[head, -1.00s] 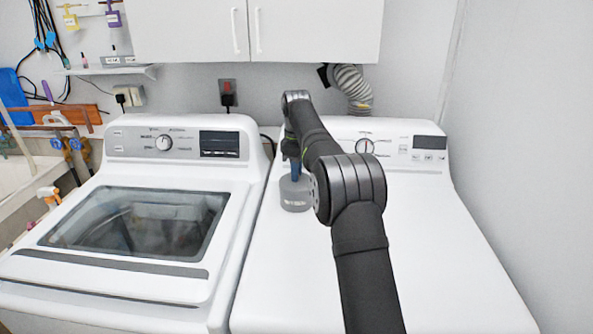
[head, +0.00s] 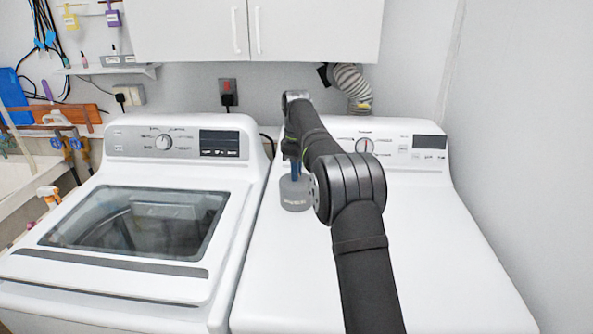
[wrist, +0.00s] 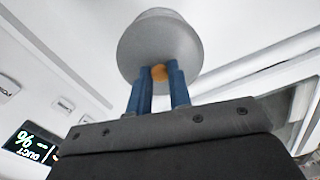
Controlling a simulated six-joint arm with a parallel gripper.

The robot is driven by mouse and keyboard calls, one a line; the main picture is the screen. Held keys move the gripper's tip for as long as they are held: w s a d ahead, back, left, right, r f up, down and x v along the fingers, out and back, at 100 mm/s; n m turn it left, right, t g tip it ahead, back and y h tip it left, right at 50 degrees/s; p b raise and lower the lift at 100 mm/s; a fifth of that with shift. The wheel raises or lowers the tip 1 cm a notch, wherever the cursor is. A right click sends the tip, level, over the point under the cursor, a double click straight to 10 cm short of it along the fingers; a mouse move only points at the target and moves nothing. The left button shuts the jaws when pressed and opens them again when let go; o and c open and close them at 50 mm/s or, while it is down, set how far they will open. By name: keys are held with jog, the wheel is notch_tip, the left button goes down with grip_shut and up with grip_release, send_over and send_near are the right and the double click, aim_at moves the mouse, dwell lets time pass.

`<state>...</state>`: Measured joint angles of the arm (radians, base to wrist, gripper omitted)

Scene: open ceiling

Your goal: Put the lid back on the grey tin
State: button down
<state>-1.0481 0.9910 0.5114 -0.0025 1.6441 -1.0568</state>
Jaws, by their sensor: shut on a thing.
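The grey tin (head: 295,200) stands upright on the white top of the right-hand machine, towards its left edge, with small pale lettering on its side. My gripper (head: 295,172) points down right over it, its blue fingers partly behind my arm. In the wrist view, my gripper's blue fingers (wrist: 159,75) are shut on the small wooden knob of the round grey lid (wrist: 150,42). The lid is at the tin's top. Whether it sits fully flat on the rim is hidden from these angles.
The right-hand machine's top (head: 420,270) is clear around the tin. Its control panel (head: 385,150) rises behind. A washer (head: 230,205) with a glass lid stands to the left, across a narrow gap. White cabinets (head: 190,30) hang above.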

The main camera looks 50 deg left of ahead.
jog(key=shift+f, duration=0.15)
dwell(0.7)
jog(key=c, duration=0.8)
grip_release()
jog(key=shift+o, duration=0.2)
jog(key=shift+r, duration=3.55)
grip_shut()
jog(key=shift+f, duration=0.2)
